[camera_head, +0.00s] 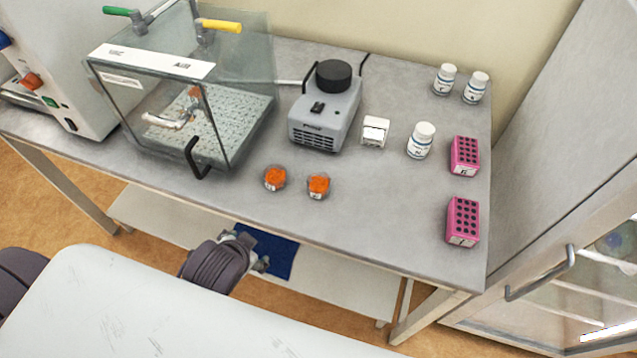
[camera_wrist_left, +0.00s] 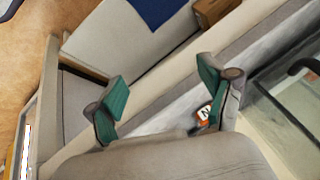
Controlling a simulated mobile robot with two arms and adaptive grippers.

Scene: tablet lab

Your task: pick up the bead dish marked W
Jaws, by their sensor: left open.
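Two small clear dishes of orange beads stand near the front edge of the table: a left dish (camera_head: 275,178) and a right dish (camera_head: 318,186). Their labels are too small to read, so I cannot tell which is marked W. My left gripper (camera_head: 261,264) is in front of the table edge, apart from both dishes. In the left wrist view, its green-padded fingers (camera_wrist_left: 162,92) are spread wide with nothing between them. Part of one orange dish (camera_wrist_left: 203,115) with a white label shows beside the right finger there, partly hidden. My right gripper is not in view.
A clear-walled chamber (camera_head: 160,125) with a black handle stands left of the dishes. Behind them are a grey mixer (camera_head: 325,110), a white box (camera_head: 375,131) and a white bottle (camera_head: 420,140). Pink racks (camera_head: 462,222) stand at right. A blue mat (camera_head: 275,250) lies on the lower shelf.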

